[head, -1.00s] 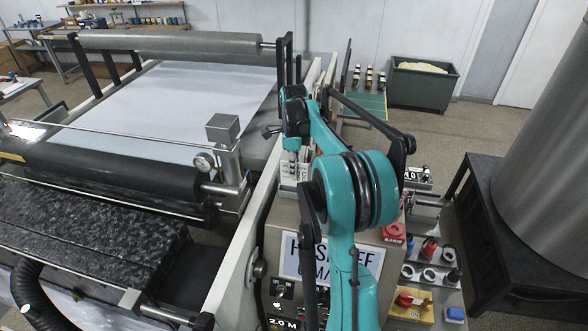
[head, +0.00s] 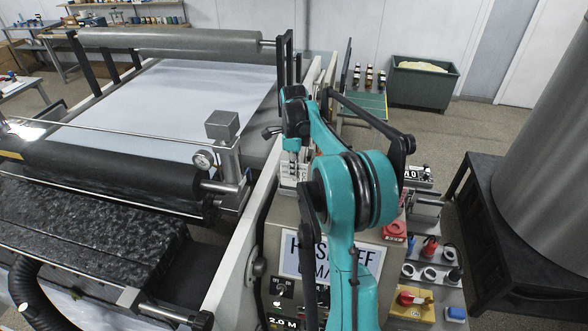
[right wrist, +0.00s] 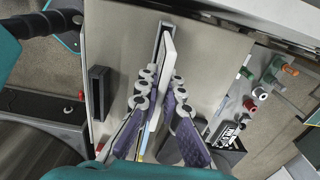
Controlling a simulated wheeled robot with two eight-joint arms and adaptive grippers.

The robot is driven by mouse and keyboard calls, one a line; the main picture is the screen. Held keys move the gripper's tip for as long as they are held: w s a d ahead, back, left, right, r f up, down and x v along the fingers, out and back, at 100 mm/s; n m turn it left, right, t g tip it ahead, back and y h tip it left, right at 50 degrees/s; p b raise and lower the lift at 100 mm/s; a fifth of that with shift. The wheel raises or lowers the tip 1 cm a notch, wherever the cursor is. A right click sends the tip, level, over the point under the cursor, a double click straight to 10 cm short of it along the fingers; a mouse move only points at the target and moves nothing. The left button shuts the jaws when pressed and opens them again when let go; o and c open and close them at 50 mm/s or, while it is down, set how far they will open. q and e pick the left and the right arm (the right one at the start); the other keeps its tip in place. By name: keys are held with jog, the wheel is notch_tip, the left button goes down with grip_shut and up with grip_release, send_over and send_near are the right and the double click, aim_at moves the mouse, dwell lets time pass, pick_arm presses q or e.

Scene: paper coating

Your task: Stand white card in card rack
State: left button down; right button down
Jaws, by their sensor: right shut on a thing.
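My right gripper (right wrist: 157,95) is shut on the white card (right wrist: 167,52) in the right wrist view, with the card between its purple-padded fingers. The card's far end is at a narrow grey slotted holder, which looks like the card rack (right wrist: 157,37). The card lies along this slot, but I cannot tell whether it rests on the bottom. In the head view my right gripper (head: 291,165) is low over the machine's side cabinet, partly hidden by my teal arm. My left gripper is in neither view.
A dark slotted block (right wrist: 98,92) stands on the same panel, left of the card. The coating machine's roller (head: 110,170) and white sheet (head: 185,105) lie left of my arm. A shelf with red and white knobs (head: 428,272) is at the right.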

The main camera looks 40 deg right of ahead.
aim_at(294, 186)
jog(key=shift+f+b, duration=1.15)
jog(key=shift+f, duration=0.6)
jog(key=c, duration=1.6)
grip_release()
jog(key=shift+r, duration=0.1)
notch_tip(294, 186, up, 12)
jog(key=shift+f, duration=0.1)
